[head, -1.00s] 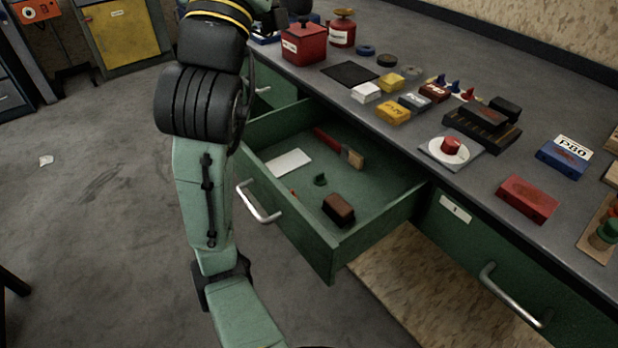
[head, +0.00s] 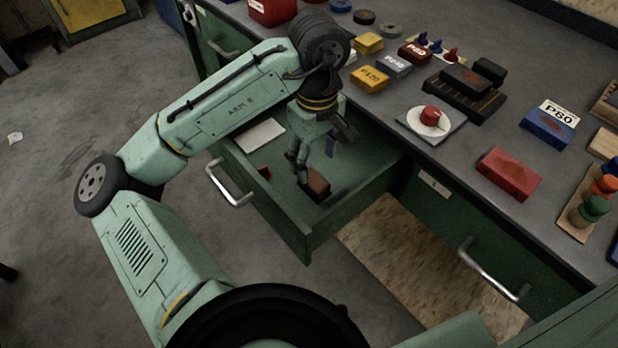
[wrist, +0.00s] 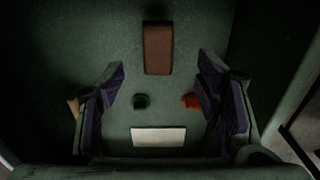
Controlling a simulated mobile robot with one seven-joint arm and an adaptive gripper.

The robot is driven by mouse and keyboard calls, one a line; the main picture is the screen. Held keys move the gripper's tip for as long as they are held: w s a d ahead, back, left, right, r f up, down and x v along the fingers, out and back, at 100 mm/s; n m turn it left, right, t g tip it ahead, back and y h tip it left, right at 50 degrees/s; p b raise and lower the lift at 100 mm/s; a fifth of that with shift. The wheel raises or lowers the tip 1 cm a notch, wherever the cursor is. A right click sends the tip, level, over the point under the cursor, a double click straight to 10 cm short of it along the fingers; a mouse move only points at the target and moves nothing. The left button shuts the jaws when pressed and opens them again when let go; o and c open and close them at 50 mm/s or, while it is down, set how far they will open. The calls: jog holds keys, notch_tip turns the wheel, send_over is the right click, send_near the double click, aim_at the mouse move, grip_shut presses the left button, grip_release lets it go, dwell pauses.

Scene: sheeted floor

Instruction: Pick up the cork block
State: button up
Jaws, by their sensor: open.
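The cork block appears to be the brown block (head: 318,185) lying in the open green drawer, near its front right. My gripper (head: 317,162) reaches down into the drawer, its fingers pointing down just behind and above the block. In the wrist view the block (wrist: 157,48) lies beyond the fingertips, at the upper middle. My gripper (wrist: 160,96) is open there, one finger at each side, with nothing between them. Contact with the block does not show.
The drawer (head: 285,228) also holds a white card (head: 262,135), a small dark green piece (wrist: 140,101) and a red-orange piece (wrist: 190,101). Drawer walls stand close around my gripper. The grey bench top above carries several boxes, including a red one (head: 508,173).

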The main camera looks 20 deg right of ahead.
aim_at(314, 179)
notch_tip(314, 179, down, 8)
jog(key=shift+w+f+p, duration=0.15)
jog(key=shift+p, duration=0.2)
jog(key=c, duration=1.3)
notch_tip(314, 179, up, 10)
jog(key=shift+r, duration=0.1)
jog(key=o, duration=0.7)
jog(key=c, duration=0.5)
